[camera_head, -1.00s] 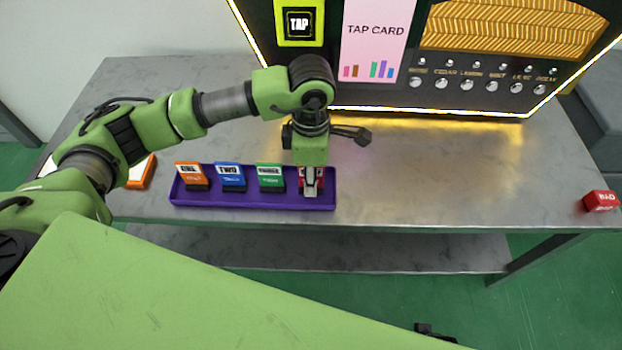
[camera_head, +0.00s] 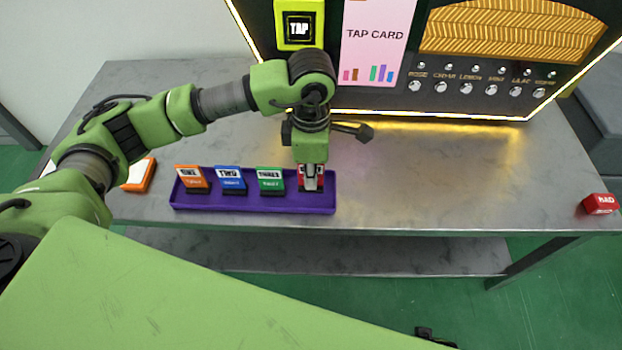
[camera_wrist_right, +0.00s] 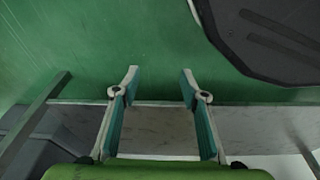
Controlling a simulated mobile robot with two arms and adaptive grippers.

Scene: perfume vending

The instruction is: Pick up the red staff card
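The red staff card (camera_head: 302,183) is at the right end of the purple tray (camera_head: 255,207) in the head view, mostly covered by my left gripper. My left gripper (camera_head: 311,180) points down with its fingers closed around the card. Red shows on both sides of the fingers. The card's lower edge seems slightly above the tray floor, though the exact gap is hard to tell. My right gripper (camera_wrist_right: 160,69) is open and empty in the right wrist view, away from the card.
Orange (camera_head: 191,179), blue (camera_head: 230,180) and green (camera_head: 270,181) cards stand in the tray left of the red one. The vending machine (camera_head: 420,100) stands behind. A red block (camera_head: 600,204) lies at the table's right edge. The table's middle right is clear.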

